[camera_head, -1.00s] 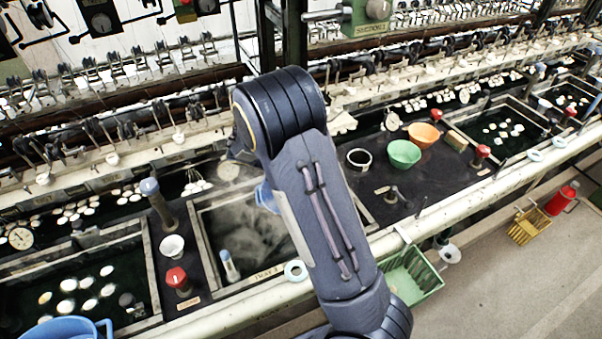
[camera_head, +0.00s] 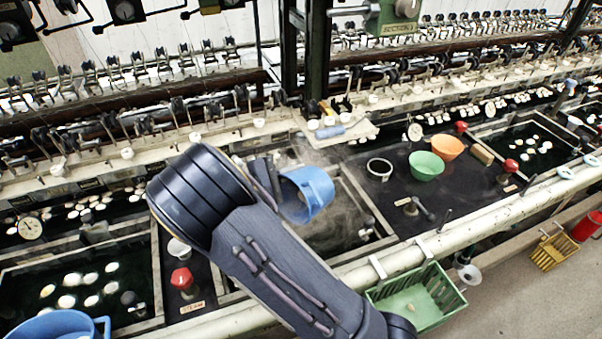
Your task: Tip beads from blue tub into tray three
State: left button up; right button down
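A blue tub (camera_head: 312,190) is in the air over the steaming middle basin, to the right of my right arm's wrist. It is tilted, with its rim towards the lower left. My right gripper (camera_head: 270,178) is at the tub's left side and appears shut on it; the arm hides most of the fingers. I cannot make out beads in or below the tub. The steaming basin, probably tray three, shows its right rim (camera_head: 362,205); my arm covers its front and any label there. My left gripper is not in view.
Another blue vessel (camera_head: 55,326) stands at the lower left, beside a basin with white cocoons. A green basket (camera_head: 415,297) hangs at the front rail.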

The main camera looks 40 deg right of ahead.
jog(key=shift+s+a+r+h+b, duration=0.1)
jog(key=shift+a+r+h+b, duration=0.15)
jog(key=shift+a+h, duration=0.45)
jog(key=shift+w+a+r+h+b, duration=0.1)
jog(key=shift+a+r+h+b, duration=0.2)
jog(key=shift+a+h, duration=0.35)
jog(key=shift+s+a+r+h+b, duration=0.1)
jog(key=shift+a+r+h+b, duration=0.15)
jog(key=shift+a+h, duration=0.45)
jog(key=shift+a, duration=0.1)
